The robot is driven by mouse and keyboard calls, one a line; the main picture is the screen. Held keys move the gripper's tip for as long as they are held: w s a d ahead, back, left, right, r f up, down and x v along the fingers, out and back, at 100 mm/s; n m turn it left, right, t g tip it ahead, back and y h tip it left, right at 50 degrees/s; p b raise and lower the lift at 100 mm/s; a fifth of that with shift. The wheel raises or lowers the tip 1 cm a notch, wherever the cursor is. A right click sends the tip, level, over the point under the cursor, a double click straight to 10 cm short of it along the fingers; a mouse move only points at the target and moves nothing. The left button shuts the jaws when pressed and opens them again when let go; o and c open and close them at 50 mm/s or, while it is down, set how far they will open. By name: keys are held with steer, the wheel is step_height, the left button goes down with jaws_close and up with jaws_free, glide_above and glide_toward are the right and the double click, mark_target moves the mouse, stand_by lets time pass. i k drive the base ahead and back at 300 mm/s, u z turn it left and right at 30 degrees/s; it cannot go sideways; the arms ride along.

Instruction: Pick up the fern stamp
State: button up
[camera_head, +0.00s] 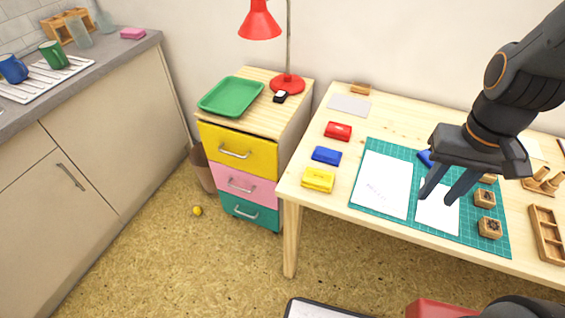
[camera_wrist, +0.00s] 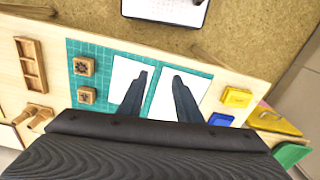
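Several wooden block stamps lie at the right side of the green cutting mat (camera_head: 501,245): a front one (camera_head: 490,228), a middle one (camera_head: 484,197) and one partly hidden behind my gripper. Dark marks show on their tops, too small to tell which is the fern stamp. In the wrist view two stamps show at the left, one higher (camera_wrist: 84,66) and one lower (camera_wrist: 87,95). My gripper (camera_head: 435,199) is open and empty, above the right white sheet, to the left of the stamps. Its two fingers (camera_wrist: 161,74) are apart in the wrist view.
Red (camera_head: 338,131), blue (camera_head: 326,155) and yellow (camera_head: 318,180) inkpads lie left of the mat. A wooden compartment tray (camera_head: 548,234) and a wooden holder (camera_head: 541,184) stand at the right. A blue item (camera_head: 425,158) lies partly behind my gripper. Drawers with a green tray (camera_head: 231,96) stand left.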

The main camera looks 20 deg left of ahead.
mark_target(485, 199)
steer(key=z, duration=0.1)
steer(key=i, duration=0.25)
steer(key=z, duration=0.7)
